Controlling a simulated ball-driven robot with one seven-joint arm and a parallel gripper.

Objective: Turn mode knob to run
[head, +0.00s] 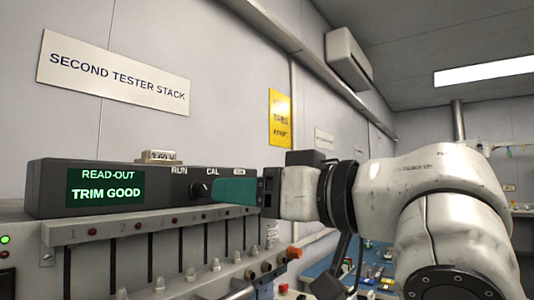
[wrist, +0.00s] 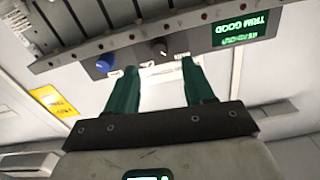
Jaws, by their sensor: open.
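The dark mode knob (head: 198,190) is on the front of the black tester box (head: 50,190), below the RUN and CAL labels. It also shows in the wrist view (wrist: 160,48), just beyond and between my fingertips. My gripper (wrist: 160,63) is open, with its two green fingers apart and nothing between them. In the head view my gripper (head: 216,190) reaches in from the right, close beside the knob. I cannot tell whether a finger touches it, nor which way its pointer faces. The third label is too small to read.
A green read-out (head: 105,187) says TRIM GOOD. A blue knob (wrist: 105,63) lies beside one fingertip in the wrist view. A small metal block (head: 158,157) sits on the box. Below is a panel (head: 95,262) with slots and several levers. A blue bench surface (head: 322,265) lies behind my arm.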

